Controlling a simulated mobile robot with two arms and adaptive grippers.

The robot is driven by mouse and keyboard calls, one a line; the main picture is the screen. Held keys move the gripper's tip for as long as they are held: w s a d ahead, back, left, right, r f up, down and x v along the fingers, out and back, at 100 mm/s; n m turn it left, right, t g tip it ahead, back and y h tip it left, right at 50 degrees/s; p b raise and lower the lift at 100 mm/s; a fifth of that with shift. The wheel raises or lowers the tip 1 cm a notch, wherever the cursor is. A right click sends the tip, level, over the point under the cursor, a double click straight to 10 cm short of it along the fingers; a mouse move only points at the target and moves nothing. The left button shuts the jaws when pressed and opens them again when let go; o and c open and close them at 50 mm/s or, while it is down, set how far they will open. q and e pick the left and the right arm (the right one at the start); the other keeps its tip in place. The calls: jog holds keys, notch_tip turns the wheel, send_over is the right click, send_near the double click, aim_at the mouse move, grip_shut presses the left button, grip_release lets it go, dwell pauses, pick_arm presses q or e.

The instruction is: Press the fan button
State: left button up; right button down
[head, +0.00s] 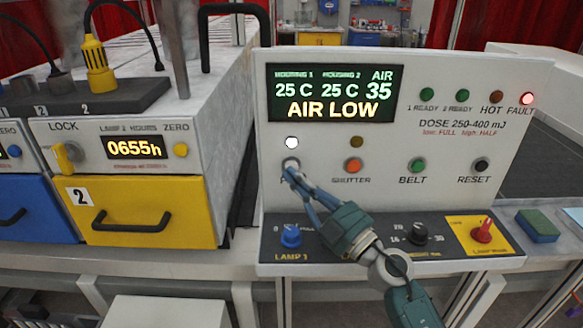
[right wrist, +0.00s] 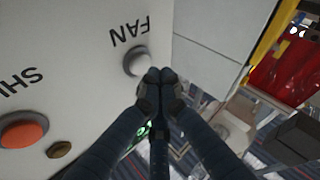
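The fan button (head: 291,163) is a round pale button at the left of the control panel's button row. In the head view my right gripper (head: 289,175) is in front of its lower part and hides most of its label. In the right wrist view the button (right wrist: 138,62) shows whitish beside the upside-down word FAN. There my right gripper (right wrist: 160,76) has its fingertips together and empty, close beside the button. I cannot tell whether they touch it. A white lamp (head: 292,142) glows above the button. My left gripper is out of view.
The display (head: 334,93) reads AIR LOW and AIR 35. The orange shutter button (head: 353,166), green belt button (head: 417,165) and black reset button (head: 481,165) share the row. Blue (head: 290,236), black and red (head: 482,231) knobs sit below. The fault lamp (head: 527,99) is lit.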

jog(key=shift+w, duration=0.15)
dwell(0.3)
jog(key=shift+w, duration=0.3)
jog(key=shift+w, duration=0.4)
dwell(0.7)
jog(key=shift+s+r+p, duration=0.1)
jog(key=shift+s+p, duration=0.05)
jog(key=shift+p, duration=0.2)
jog(key=shift+s+p, duration=0.45)
jog(key=shift+s, duration=0.25)
